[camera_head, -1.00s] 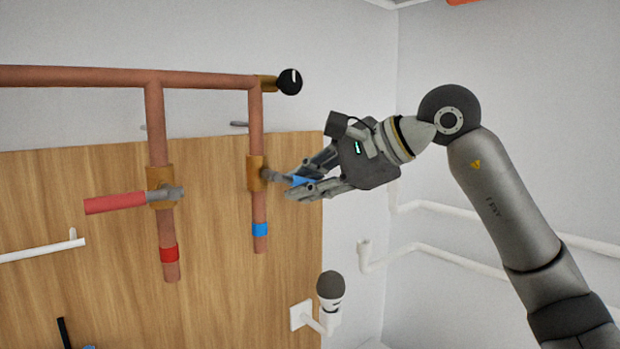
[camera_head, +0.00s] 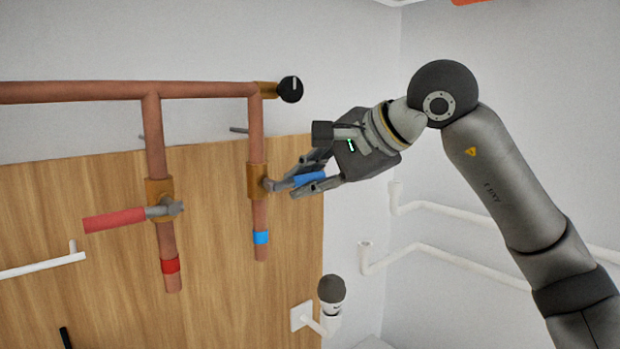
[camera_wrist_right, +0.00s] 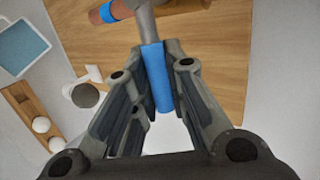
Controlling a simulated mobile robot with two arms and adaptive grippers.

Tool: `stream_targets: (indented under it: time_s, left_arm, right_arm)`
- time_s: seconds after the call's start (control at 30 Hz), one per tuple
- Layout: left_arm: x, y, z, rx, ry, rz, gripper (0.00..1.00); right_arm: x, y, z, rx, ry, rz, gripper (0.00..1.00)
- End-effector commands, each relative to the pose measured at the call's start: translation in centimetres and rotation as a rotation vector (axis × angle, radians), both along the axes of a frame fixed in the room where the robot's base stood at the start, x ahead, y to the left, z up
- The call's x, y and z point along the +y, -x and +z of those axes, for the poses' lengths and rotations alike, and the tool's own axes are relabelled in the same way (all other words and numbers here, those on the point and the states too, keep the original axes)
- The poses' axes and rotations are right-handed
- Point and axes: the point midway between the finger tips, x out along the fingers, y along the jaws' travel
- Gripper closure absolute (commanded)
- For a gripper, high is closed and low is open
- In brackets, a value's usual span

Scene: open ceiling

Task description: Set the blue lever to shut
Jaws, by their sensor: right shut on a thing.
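The blue lever (camera_head: 310,178) sticks out to the right from the brass valve (camera_head: 257,181) on the right copper pipe, tilted slightly upward toward its tip. My right gripper (camera_head: 300,180) is shut on its blue grip. In the right wrist view the blue lever (camera_wrist_right: 156,80) lies between the two fingers, with its grey stem running up to the pipe. My left gripper is not in view.
A red lever (camera_head: 113,220) on the left pipe's valve points left. A black knob (camera_head: 291,89) ends the top pipe. A white fixture with a dark cap (camera_head: 331,289) stands below my gripper. White pipes run along the right wall.

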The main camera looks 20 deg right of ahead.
Motion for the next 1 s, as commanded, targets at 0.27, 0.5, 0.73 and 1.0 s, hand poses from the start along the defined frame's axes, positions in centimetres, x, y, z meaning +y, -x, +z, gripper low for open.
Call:
stream_targets:
  time_s: [0.27,0.5,0.73,1.0]
  left_arm:
    - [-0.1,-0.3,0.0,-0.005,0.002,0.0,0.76]
    - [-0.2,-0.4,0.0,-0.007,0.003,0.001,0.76]
    - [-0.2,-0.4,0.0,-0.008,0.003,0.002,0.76]
    - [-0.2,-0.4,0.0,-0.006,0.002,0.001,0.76]
  right_arm:
    - [0.0,0.0,0.0,-0.003,0.004,0.002,0.67]
    - [0.0,0.0,0.0,-0.002,0.002,0.002,0.64]
    - [-0.5,0.8,0.8,-0.003,0.0,0.0,0.64]
    - [-2.8,4.9,3.8,-0.007,0.001,0.0,0.64]
